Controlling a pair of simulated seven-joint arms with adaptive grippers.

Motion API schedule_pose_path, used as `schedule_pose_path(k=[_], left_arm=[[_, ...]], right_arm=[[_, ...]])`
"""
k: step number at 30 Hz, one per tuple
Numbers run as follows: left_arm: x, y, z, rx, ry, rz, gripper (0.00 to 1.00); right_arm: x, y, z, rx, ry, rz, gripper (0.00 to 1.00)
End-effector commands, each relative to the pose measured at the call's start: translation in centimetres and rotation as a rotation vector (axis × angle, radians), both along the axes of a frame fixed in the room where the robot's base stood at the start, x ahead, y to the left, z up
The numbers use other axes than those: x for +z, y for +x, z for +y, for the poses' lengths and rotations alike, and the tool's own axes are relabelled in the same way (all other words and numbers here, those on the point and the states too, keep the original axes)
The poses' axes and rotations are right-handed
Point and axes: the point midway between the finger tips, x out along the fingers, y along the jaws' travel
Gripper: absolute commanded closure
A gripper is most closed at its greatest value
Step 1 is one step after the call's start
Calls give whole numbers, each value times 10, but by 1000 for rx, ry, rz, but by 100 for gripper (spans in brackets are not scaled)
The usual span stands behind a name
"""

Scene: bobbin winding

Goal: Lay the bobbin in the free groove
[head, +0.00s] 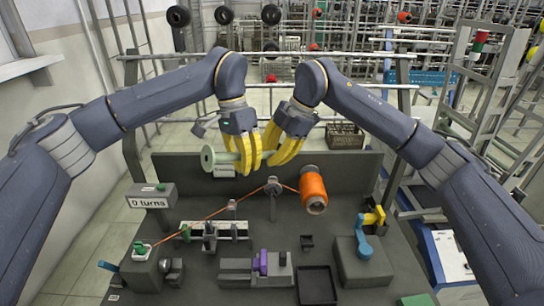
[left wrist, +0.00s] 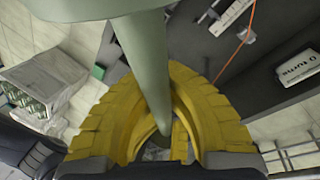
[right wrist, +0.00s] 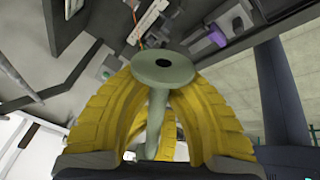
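The bobbin, a pale green spool with a round flange (head: 208,158), is held in the air above the back of the bench, lying roughly level. My left gripper (head: 248,158) has its yellow fingers around the tube (left wrist: 152,65). My right gripper (head: 284,150) is right beside it, its fingers also closing on the tube, behind a flange with a dark centre hole (right wrist: 163,65). Both appear shut on the bobbin. Its right end is hidden by the fingers in the head view. A bracket rack (head: 212,231) and a grey block with purple parts (head: 237,268) are on the bench; I cannot tell the free groove.
An orange thread spool (head: 314,190) stands right of a guide post (head: 272,186), its thread running left across the bench. A "0 turns" display (head: 151,196) is at left. A black tray (head: 316,285) and a grey box with a blue lever (head: 363,262) are at front right.

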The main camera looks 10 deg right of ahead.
Motion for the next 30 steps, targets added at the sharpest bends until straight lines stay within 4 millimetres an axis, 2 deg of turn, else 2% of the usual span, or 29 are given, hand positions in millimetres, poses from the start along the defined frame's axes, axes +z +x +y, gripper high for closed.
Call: schedule_pose_path(k=[6,13,23,30], left_arm=[[0,1,1,2,0,-1,100],[0,1,1,2,0,-1,76],[4,2,1,2,1,-2,76],[29,7,5,4,0,-4,76]], right_arm=[[0,0,0,1,0,2,100],[0,0,0,1,0,1,100],[0,0,0,1,0,1,100],[0,0,0,1,0,1,100]])
